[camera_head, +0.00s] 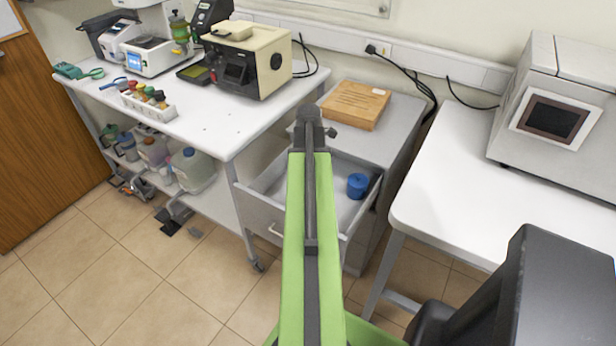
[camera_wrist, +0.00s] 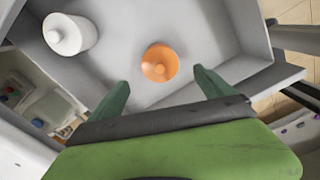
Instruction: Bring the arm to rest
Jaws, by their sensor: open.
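My gripper (camera_wrist: 161,80) is open in the wrist view, with its two green fingers spread apart. An orange round lidded container (camera_wrist: 160,63) is in the grey drawer (camera_wrist: 205,22), just beyond the gap between the fingertips and apart from both. A white lidded container (camera_wrist: 70,34) lies to its left in the drawer. In the head view my green arm reaches out over the open drawer (camera_head: 262,222). The fingers cannot be made out there. A blue lidded container (camera_head: 357,185) sits in the drawer to the right of the arm.
A wooden block (camera_head: 354,105) lies on the cabinet top (camera_head: 397,112) behind the drawer. The left bench (camera_head: 203,126) carries instruments and a rack of small bottles (camera_head: 147,99). The right table (camera_head: 450,185) bears a large grey machine (camera_head: 565,95). Floor at the lower left is clear.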

